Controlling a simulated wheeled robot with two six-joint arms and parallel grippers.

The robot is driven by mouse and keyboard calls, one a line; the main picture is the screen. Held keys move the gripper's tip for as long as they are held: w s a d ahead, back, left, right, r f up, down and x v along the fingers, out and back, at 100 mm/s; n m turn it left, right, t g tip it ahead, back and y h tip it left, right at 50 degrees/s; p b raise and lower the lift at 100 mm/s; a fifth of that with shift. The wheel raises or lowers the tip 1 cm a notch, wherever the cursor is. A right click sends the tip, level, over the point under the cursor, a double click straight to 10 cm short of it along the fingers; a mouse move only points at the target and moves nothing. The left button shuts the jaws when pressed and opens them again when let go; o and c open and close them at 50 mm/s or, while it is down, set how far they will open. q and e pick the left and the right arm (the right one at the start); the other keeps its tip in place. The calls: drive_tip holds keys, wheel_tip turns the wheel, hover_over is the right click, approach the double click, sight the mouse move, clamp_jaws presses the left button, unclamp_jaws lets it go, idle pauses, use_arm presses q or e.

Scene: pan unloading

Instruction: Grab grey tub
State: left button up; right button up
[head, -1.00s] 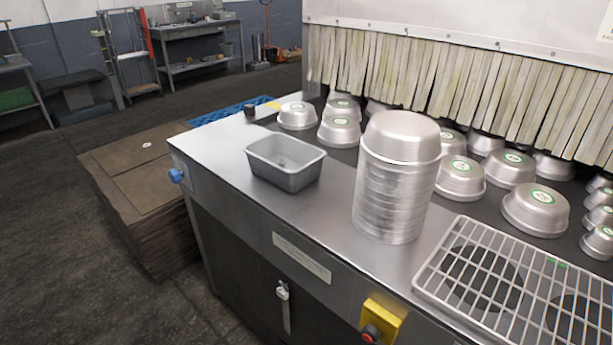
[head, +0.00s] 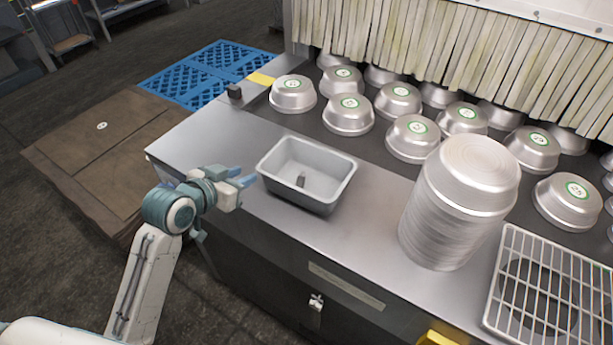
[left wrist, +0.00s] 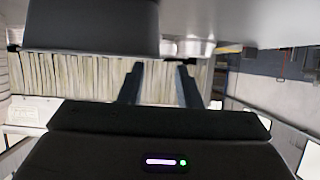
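The grey tub (head: 306,172) is a rectangular open container standing upright on the steel counter (head: 225,140), with a small dark item inside on its floor. My left gripper (head: 245,178) is just left of the tub, over the counter's front-left part, fingers pointing toward the tub. In the left wrist view its two dark fingers (left wrist: 160,85) stand apart with nothing between them. A dark grey block, likely the tub (left wrist: 92,28), fills the upper left of that view. My right gripper is not in view.
A tall stack of round metal pans (head: 455,205) stands right of the tub. Several upturned pans with green labels lie behind it before a strip curtain (head: 400,45). A wire rack (head: 550,290) is at the right.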

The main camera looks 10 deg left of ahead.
sight(271, 154)
use_arm(q)
drive_tip(key=shift+t, duration=0.3)
drive_tip(key=w, duration=0.2)
drive_tip(key=w+d+p, duration=0.1)
drive_tip(key=w, duration=0.1)
drive_tip(key=w+d+p, duration=0.1)
drive_tip(key=w, duration=0.2)
drive_tip(key=shift+d+f, duration=0.2)
drive_tip(key=shift+d, duration=0.05)
drive_tip(key=p+x, duration=0.1)
drive_tip(key=x, duration=0.2)
drive_tip(key=shift+d+f+p, duration=0.1)
drive_tip(key=shift+d+p, duration=0.1)
drive_tip(key=shift+p, duration=0.2)
drive_tip(key=shift+w+d+f, duration=0.15)
drive_tip(key=shift+w+f, duration=0.1)
drive_tip(key=shift+w, duration=0.2)
clamp_jaws()
drive_tip(key=shift+s, duration=0.1)
